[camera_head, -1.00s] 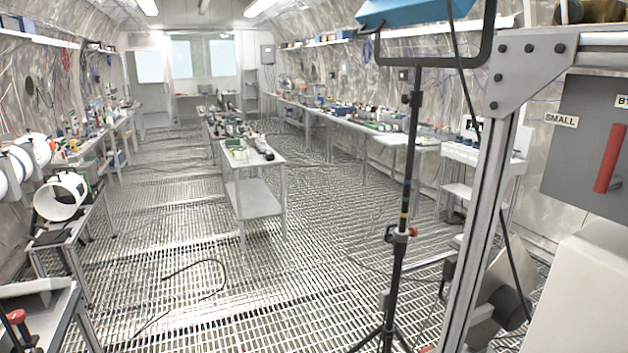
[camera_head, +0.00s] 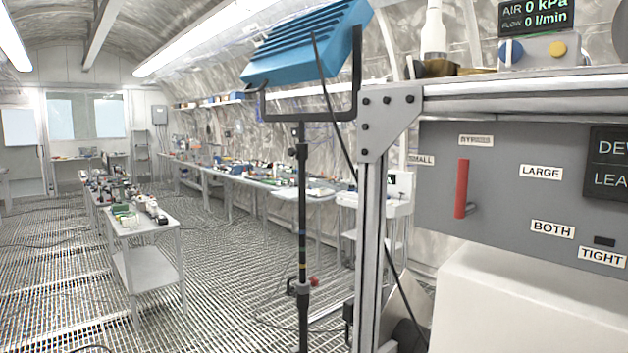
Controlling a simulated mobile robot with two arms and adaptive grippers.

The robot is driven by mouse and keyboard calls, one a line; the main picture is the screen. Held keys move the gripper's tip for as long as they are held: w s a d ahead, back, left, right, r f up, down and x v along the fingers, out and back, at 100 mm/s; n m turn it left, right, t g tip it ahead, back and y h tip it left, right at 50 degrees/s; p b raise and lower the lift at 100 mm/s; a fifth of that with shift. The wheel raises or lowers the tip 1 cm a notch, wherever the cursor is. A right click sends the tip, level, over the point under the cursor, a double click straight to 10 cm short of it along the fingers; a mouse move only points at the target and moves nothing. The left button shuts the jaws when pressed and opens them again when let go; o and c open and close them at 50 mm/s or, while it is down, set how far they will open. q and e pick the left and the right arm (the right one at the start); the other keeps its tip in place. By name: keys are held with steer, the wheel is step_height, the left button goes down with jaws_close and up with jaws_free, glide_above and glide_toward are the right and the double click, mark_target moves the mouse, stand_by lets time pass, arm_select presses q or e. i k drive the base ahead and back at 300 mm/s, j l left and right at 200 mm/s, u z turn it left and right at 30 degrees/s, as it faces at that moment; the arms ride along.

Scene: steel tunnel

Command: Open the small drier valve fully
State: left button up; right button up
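A grey panel (camera_head: 515,190) hangs under a bench top at the right of the head view. It bears a red lever handle (camera_head: 462,188), which stands upright. Labels around the lever read SMALL (camera_head: 421,160), BYPASS (camera_head: 476,140) and LARGE (camera_head: 541,172). Labels BOTH (camera_head: 552,229) and TIGHT (camera_head: 602,256) are lower right. I cannot tell which of these belongs to the drier valve. Neither gripper is in view.
A display (camera_head: 536,17) reads AIR 0 kPa, FLOW 0 l/min. A blue lamp (camera_head: 305,42) on a black stand (camera_head: 303,230) and a metal frame post (camera_head: 370,240) stand left of the panel. A table (camera_head: 143,225) stands on the open grating floor at left.

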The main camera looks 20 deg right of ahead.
mark_target(510, 52)
steer(key=z, duration=1.7)
